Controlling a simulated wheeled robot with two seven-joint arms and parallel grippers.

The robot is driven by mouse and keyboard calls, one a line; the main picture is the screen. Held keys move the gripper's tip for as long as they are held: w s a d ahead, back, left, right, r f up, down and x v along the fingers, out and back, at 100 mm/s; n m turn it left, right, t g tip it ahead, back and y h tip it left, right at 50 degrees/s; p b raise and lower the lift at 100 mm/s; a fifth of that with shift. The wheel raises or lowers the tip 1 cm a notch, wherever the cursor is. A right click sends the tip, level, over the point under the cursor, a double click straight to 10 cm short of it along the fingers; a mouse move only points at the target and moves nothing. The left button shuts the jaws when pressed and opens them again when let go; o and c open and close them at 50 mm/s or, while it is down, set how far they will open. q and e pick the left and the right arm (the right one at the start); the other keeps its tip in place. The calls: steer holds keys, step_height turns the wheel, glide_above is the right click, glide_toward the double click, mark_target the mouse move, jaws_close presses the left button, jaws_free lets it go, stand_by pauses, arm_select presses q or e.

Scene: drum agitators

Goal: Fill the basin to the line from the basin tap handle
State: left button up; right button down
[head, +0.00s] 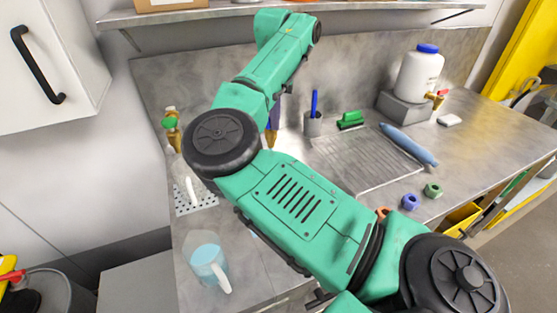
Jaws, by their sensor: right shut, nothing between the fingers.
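My right arm crosses the middle of the view and hides most of the basin, of which a pale strip (291,141) shows beside it. A brass tap with a blue part (271,132) shows partly behind the arm; I cannot make out its handle position, any water or the fill line. My right gripper is mostly hidden by its own arm; a small dark part (287,88) shows just above the brass tap. It is shut and empty, and I cannot tell whether it touches the handle. My left gripper is not in view.
A green-handled tap (171,123) stands over a perforated tray (196,198) at left. A jug of bluish liquid (208,264) stands in front. A ribbed drainboard (365,163), blue roll (408,145), pen cup (313,124) and white tank (419,72) lie right. A shelf (215,13) runs above.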

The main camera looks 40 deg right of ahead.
steer(key=shift+w+a, duration=0.35)
steer(key=shift+a, duration=0.2)
steer(key=shift+w+a, duration=0.25)
steer(key=shift+w, duration=0.15)
step_height(320, 180, up, 6)
steer(key=p, duration=0.4)
steer(key=shift+r, duration=0.15)
